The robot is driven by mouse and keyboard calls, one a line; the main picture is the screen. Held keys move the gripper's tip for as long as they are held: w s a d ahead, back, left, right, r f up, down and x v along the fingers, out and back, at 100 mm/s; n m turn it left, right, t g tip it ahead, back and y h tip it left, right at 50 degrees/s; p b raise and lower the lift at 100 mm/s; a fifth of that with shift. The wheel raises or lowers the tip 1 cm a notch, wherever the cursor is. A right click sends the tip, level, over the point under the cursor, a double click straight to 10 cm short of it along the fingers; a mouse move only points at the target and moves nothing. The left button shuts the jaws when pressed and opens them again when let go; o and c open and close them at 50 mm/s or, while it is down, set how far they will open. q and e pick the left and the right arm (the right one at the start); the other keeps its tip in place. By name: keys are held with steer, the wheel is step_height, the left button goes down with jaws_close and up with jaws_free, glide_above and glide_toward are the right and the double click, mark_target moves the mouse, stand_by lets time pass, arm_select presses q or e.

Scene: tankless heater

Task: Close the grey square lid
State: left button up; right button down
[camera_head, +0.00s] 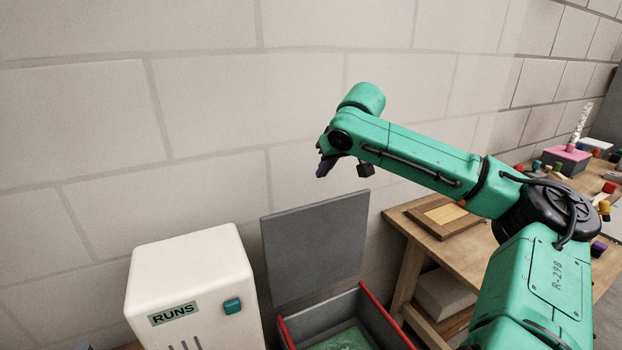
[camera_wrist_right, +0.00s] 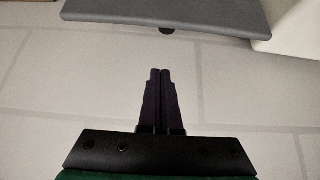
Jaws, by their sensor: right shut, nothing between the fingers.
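The grey square lid (camera_head: 314,249) stands open and roughly upright at the back of a grey box with red edges (camera_head: 382,318). Something green lies inside the box. My right gripper (camera_head: 321,172) is above the lid's top edge, apart from it, in front of the wall. In the right wrist view my right gripper (camera_wrist_right: 161,72) has its fingers together with nothing between them. The lid's edge (camera_wrist_right: 165,14) is at the top of that view, with a small dark knob (camera_wrist_right: 166,31) beyond the fingertips. My left gripper is not in view.
A white cabinet labelled RUNS (camera_head: 190,285), with a teal button, stands just left of the box. A wooden table (camera_head: 408,222) with a framed board (camera_head: 440,216) and several small objects is on the right. A pale block wall (camera_head: 200,110) is close behind.

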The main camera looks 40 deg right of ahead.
steer(key=p+x, duration=0.1)
steer(key=x, duration=0.6)
steer(key=shift+s+d+f, duration=0.1)
steer(key=shift+f, duration=0.5)
steer(key=shift+s, duration=0.6)
steer(key=b, duration=0.1)
steer(key=s+b, duration=0.1)
steer(key=b, duration=0.1)
steer(key=shift+s+a+f, duration=0.2)
steer(key=shift+s+a, duration=0.05)
steer(key=shift+a, duration=0.15)
steer(key=shift+s+a+r+b, duration=0.15)
steer(key=shift+s+b, duration=0.15)
steer(key=shift+b, duration=0.05)
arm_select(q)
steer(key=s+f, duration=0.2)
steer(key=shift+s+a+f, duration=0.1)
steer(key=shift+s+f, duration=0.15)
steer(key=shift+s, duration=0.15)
arm_select(e)
steer(key=shift+r, duration=0.1)
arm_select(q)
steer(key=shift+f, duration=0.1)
